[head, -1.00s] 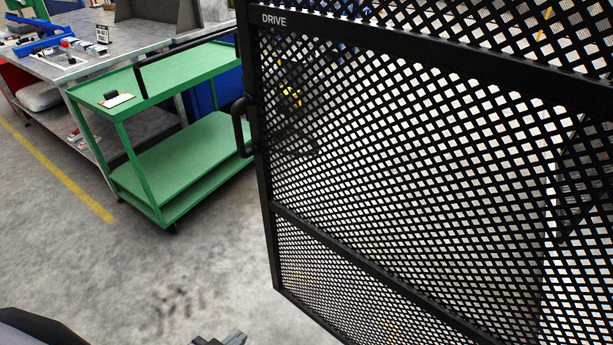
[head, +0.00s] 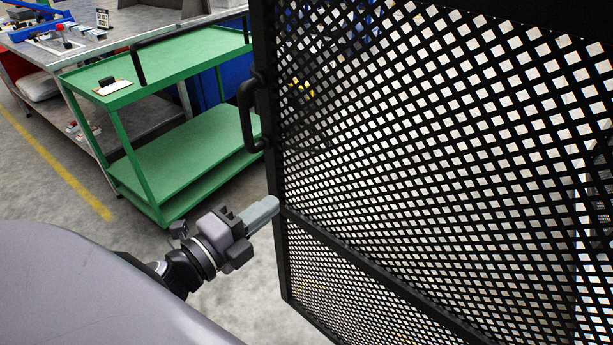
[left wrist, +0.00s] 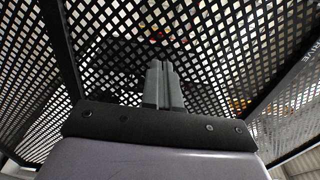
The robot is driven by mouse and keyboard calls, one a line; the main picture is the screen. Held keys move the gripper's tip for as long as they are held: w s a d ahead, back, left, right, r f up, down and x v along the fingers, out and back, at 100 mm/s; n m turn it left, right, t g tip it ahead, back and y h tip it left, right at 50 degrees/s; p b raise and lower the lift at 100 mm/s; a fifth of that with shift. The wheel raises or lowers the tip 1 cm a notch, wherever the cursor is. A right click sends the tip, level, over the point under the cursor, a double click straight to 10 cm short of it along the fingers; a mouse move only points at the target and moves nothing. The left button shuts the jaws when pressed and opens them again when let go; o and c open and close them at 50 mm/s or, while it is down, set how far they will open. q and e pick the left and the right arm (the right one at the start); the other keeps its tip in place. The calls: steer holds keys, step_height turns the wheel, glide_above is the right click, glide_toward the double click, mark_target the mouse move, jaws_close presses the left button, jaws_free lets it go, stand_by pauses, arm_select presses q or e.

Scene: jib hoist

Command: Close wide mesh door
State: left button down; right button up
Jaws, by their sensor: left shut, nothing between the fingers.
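The wide mesh door (head: 430,150) is a black framed panel that fills the right of the head view and stands open at an angle. Its black pull handle (head: 248,115) is on the door's left edge. My left gripper (head: 264,212) is shut and empty, with its fingertips at the door's left frame edge, below the handle. I cannot tell whether they touch it. In the left wrist view the shut fingers (left wrist: 162,85) point toward black mesh (left wrist: 215,50). My right gripper is not in view.
A green two-shelf cart (head: 180,150) stands left of the door. Behind it is a grey workbench (head: 85,45) with tools on it. The concrete floor (head: 60,185) is clear at the left, with a yellow line (head: 75,180).

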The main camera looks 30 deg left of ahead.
mark_target(318, 171)
arm_select(q)
steer(key=shift+w+d+p, duration=0.3)
steer(key=shift+w+d, duration=0.05)
steer(key=shift+w, duration=1.4)
steer(key=shift+w+d+p, duration=0.3)
steer(key=shift+w, duration=1.4)
steer(key=shift+w+d+p, duration=0.3)
steer(key=shift+w+d, duration=0.05)
steer(key=shift+w, duration=1.4)
steer(key=shift+w, duration=0.1)
